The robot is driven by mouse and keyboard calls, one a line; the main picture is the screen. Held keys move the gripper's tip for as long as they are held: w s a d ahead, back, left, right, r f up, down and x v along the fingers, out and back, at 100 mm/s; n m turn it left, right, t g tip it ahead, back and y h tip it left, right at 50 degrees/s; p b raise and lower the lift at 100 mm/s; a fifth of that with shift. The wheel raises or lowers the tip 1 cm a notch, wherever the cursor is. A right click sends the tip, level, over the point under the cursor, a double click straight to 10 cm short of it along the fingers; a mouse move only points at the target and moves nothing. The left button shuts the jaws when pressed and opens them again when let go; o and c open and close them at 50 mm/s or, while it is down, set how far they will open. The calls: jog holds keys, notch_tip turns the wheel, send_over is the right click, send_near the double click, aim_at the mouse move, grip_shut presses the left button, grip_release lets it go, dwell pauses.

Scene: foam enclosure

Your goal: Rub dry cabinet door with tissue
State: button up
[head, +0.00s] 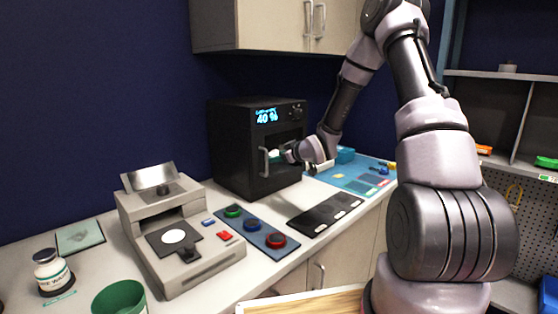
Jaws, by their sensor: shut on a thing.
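The dry cabinet (225,150) is a black box on the counter, with a lit display reading 40 %. Its door (262,180) faces front right and looks closed, with a grey upright handle (263,162) at its left side. My gripper (281,154) is at the door, just right of the handle, reaching in from the right. It is shut on a small pale, greenish-white thing that looks like the tissue (275,155), mostly hidden by the fingers. The tissue appears to be at the door's surface, but I cannot tell whether it touches.
A grey device (180,245) with a raised lid stands at front left, next to a panel (258,233) with green, blue and red buttons. A white bottle (51,272) and green cup (119,298) are at far left. A blue mat (350,176) lies behind my arm.

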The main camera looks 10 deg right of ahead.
jog(key=shift+w+d, duration=2.15)
jog(key=shift+d, duration=1.05)
jog(key=s+a, duration=0.4)
jog(key=a, duration=0.2)
jog(key=shift+s+a, duration=0.15)
jog(key=shift+a, duration=0.05)
jog(key=s+d, duration=0.3)
jog(key=s, duration=0.2)
jog(key=shift+d, duration=0.2)
jog(key=shift+s+d, duration=0.45)
jog(key=shift+s, duration=0.2)
jog(key=shift+s+d, duration=0.4)
jog(key=shift+s, duration=0.2)
